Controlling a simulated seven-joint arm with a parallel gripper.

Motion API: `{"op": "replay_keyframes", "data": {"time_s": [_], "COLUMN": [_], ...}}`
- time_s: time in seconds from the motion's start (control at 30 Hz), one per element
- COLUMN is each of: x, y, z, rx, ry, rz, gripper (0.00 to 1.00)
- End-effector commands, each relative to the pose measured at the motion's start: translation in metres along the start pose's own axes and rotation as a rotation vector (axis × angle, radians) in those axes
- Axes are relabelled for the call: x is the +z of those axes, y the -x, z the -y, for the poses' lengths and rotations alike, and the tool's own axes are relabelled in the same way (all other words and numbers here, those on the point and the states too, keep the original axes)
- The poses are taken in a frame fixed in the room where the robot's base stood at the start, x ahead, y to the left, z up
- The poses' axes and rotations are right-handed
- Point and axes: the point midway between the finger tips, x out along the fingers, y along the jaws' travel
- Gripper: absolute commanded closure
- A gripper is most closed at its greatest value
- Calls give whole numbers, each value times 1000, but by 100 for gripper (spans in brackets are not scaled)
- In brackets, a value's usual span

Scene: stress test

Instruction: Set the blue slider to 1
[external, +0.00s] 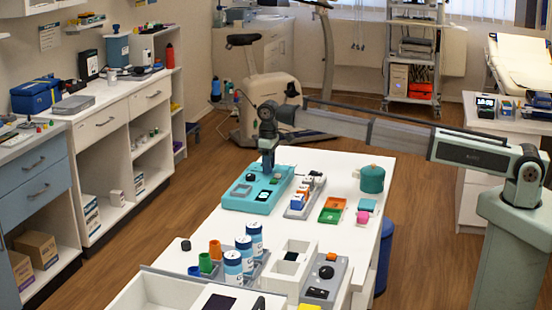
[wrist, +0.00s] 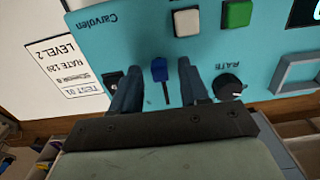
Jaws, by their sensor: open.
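The blue slider (wrist: 159,70) is a small knob on the teal panel (wrist: 100,50), which carries the upside-down word "Carvolen". Its dark slot (wrist: 166,95) shows below it in the wrist view, so the knob sits toward the upper end of the visible slot. I cannot read any scale marks. My gripper (wrist: 158,68) is open, one dark finger on each side of the slider, with gaps visible. In the external view my gripper (external: 268,163) points down over the far part of the teal panel (external: 236,205); the slider is hidden or too small there.
Beside the slider are a black RATE knob (wrist: 229,87), a white button (wrist: 187,22) and a green button (wrist: 236,13). A paper card (wrist: 65,73) reads "RATE 120" and "LEVEL 2". Blocks in a grey tray (external: 296,208) stand right of the panel; white bottles (external: 244,252) stand nearer.

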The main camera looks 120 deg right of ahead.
Motion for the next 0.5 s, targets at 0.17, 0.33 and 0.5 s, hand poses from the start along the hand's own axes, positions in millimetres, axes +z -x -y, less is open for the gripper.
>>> {"op": "replay_keyframes", "data": {"time_s": [0.17, 0.33, 0.5], "x": [-1, -1, -2], "y": [4, 24, 57], "z": [0, 0, 0], "rx": [0, 0, 0], "ry": [0, 0, 0], "rz": [-1, -2, -3], "gripper": [55, 55, 55]}}
